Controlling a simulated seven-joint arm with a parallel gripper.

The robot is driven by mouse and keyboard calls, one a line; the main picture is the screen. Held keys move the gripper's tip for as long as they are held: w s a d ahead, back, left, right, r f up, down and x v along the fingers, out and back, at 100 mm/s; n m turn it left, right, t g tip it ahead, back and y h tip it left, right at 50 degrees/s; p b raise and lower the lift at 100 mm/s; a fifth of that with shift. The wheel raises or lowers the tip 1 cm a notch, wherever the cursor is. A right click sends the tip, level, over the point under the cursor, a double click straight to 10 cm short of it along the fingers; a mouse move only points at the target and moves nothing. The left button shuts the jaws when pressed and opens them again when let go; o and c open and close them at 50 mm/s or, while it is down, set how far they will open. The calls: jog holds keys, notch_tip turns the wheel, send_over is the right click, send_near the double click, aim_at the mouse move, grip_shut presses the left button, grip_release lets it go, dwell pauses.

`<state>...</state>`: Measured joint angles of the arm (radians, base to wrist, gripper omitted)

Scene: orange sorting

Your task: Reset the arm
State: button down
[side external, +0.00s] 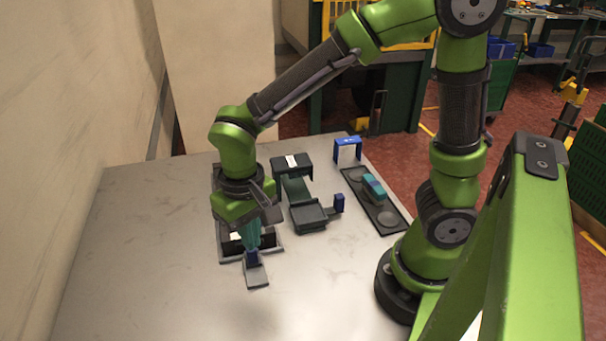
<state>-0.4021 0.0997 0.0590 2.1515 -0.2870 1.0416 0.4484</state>
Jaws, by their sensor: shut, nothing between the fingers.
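My gripper (250,251) hangs over the left part of the metal table (150,260), pointing down. Its teal fingers are shut with nothing between them. The fingertips are just above or beside a small blue and grey piece (257,275) on the table; I cannot tell whether they touch it. A black tray (276,248) lies behind the fingers and is partly hidden by my gripper.
A dark green and grey fixture (308,215) stands mid-table. A blue box (347,149) is at the back edge. A dark plate (388,214) holding a teal and blue piece (373,186) lies to the right. The table's left and front areas are clear.

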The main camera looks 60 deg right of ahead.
jog(key=s+d+r+t+y, duration=0.1)
jog(key=s+d+r+t, duration=0.1)
jog(key=d+r, duration=0.3)
jog(key=s+d+r+m+t+y, duration=0.1)
jog(key=s+d+r+t, duration=0.1)
jog(key=d+r+t, duration=0.3)
notch_tip(320, 180, up, 3)
jog(key=shift+s+d+f, duration=0.15)
jog(key=shift+s+d, duration=0.25)
